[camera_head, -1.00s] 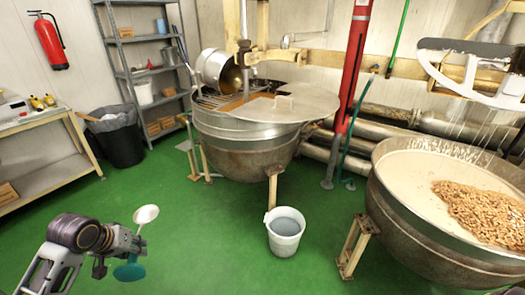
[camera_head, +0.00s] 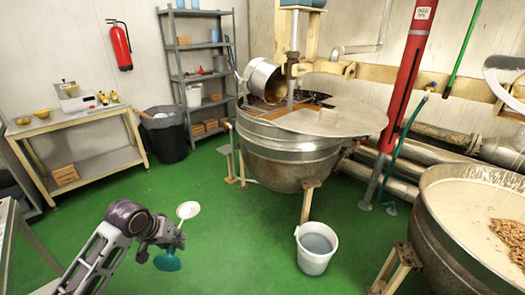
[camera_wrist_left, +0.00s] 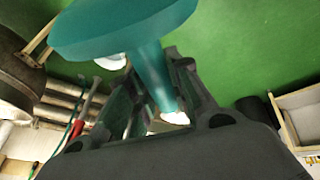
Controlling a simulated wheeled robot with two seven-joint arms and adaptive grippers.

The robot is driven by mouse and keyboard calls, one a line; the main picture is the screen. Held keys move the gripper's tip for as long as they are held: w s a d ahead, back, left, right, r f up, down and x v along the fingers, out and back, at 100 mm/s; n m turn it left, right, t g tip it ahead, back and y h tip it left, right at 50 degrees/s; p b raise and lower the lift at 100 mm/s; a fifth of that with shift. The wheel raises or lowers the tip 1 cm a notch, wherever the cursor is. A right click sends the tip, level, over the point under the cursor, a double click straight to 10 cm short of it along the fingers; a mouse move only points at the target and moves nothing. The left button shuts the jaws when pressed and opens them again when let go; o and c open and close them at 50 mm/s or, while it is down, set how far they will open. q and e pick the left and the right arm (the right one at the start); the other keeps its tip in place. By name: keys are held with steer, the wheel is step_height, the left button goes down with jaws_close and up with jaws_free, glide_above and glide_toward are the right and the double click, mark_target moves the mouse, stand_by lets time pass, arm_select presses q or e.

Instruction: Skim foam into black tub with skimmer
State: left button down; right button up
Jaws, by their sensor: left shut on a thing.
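My left gripper (camera_head: 174,238) is shut on the skimmer, above the green floor at the lower left. The skimmer's white round head (camera_head: 188,210) points up and its teal disc-shaped end (camera_head: 167,262) hangs below the fingers. In the left wrist view the teal handle (camera_wrist_left: 150,75) stands between the two fingers, with its wide disc near the camera. The black tub (camera_head: 168,145), with a grey liner over its rim, stands on the floor between table and shelf. Foam cannot be told apart in the kettles. My right gripper is out of view.
A large steel kettle (camera_head: 285,160) with a partly covered top stands in the middle. A second kettle (camera_head: 440,235) with cream mass and nuts is at right. A white bucket (camera_head: 316,262) stands between them. A work table (camera_head: 80,122) is at left; green floor is clear before the tub.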

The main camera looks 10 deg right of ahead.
arm_select(q)
steer(key=s+f, duration=0.4)
steer(key=f, duration=0.5)
steer(key=s+f, duration=0.4)
steer(key=f, duration=0.6)
steer(key=shift+s+f, duration=0.15)
steer(key=shift+f, duration=0.1)
steer(key=shift+a, duration=0.15)
